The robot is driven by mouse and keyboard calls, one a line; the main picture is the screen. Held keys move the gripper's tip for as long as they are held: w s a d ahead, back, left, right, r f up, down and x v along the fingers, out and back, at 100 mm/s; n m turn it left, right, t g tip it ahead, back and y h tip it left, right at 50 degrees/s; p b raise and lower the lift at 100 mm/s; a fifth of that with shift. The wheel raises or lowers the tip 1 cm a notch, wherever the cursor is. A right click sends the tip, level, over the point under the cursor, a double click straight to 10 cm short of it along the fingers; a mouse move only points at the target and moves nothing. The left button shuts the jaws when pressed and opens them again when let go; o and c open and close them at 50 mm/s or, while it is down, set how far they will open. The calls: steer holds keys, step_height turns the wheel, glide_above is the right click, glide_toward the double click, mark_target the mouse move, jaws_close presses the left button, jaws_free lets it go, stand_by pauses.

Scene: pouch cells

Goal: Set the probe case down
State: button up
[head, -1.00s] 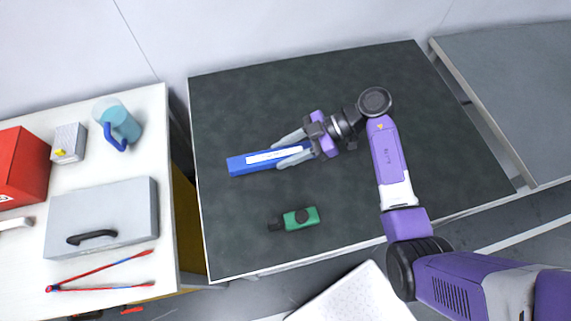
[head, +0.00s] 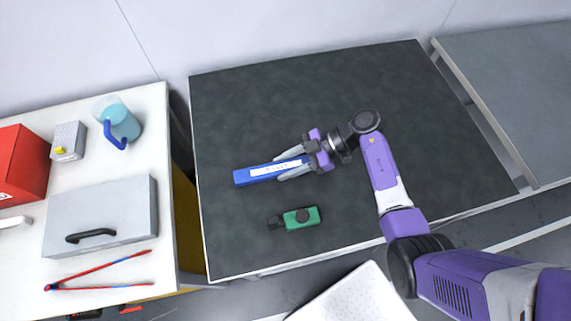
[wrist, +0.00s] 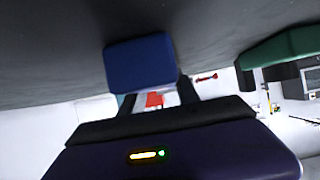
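The probe case (head: 243,177) is a long blue box with a white label on its upper face. It lies level over the left-middle of the dark table mat. My gripper (head: 292,165) has a finger along each long side of its right end and is shut on it. In the wrist view the blue end of the case (wrist: 141,65) shows between the fingers, close to the dark surface. I cannot tell whether its underside touches the mat.
A green device with a black end (head: 301,218) lies on the dark table (head: 420,90), in front of the case. The table's back and right are clear. A white side table (head: 165,215) at left holds a grey case (head: 100,215), a jug (head: 119,122) and a red box (head: 22,165).

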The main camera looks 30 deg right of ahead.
steer(key=o, duration=0.4)
steer(key=shift+o, duration=0.2)
